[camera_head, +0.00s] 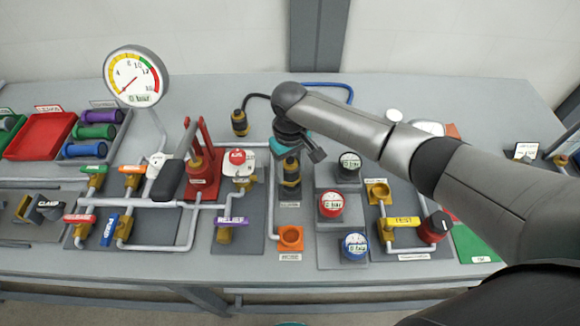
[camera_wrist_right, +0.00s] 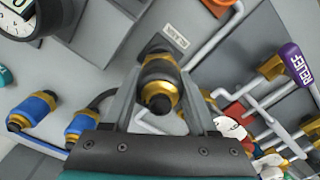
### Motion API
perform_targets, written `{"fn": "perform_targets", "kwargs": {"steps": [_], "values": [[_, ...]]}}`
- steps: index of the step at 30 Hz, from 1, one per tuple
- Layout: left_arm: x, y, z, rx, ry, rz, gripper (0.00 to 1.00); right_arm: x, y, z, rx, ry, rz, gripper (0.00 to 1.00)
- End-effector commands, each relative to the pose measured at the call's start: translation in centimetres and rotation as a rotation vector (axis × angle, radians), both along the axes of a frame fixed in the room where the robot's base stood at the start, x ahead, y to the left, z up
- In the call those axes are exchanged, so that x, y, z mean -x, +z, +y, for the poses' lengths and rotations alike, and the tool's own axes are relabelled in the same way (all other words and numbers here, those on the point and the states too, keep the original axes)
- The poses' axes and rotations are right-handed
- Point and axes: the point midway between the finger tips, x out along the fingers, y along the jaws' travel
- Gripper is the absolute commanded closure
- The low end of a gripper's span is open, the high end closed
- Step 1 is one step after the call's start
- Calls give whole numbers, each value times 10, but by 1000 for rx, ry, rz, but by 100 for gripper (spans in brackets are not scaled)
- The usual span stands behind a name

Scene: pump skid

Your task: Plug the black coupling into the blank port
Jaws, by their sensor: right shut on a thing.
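My right gripper (camera_head: 291,158) reaches in over the middle of the skid, pointing down. It is shut on a black coupling with gold bands (camera_head: 291,174), which also shows between the fingers in the wrist view (camera_wrist_right: 158,84). The coupling stands about upright over a small grey plate with a white label (camera_head: 289,204). That label also shows in the wrist view (camera_wrist_right: 175,37); its text is too small to read. Any port under the coupling is hidden, so I cannot tell whether the coupling is seated. My left gripper is not in view.
A similar black and yellow coupling (camera_head: 240,122) on a black hose stands behind and left. An orange port (camera_head: 291,238) is in front. Blue couplings (camera_wrist_right: 35,110) show in the wrist view.

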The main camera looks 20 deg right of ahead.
Motion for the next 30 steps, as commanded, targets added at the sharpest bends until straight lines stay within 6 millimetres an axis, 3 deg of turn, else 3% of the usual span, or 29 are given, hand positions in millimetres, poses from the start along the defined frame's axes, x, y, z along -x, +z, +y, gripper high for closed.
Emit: {"fn": "perform_targets", "kwargs": {"steps": [30], "values": [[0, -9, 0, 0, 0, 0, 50, 0, -21, 0, -1, 0, -1, 100]]}}
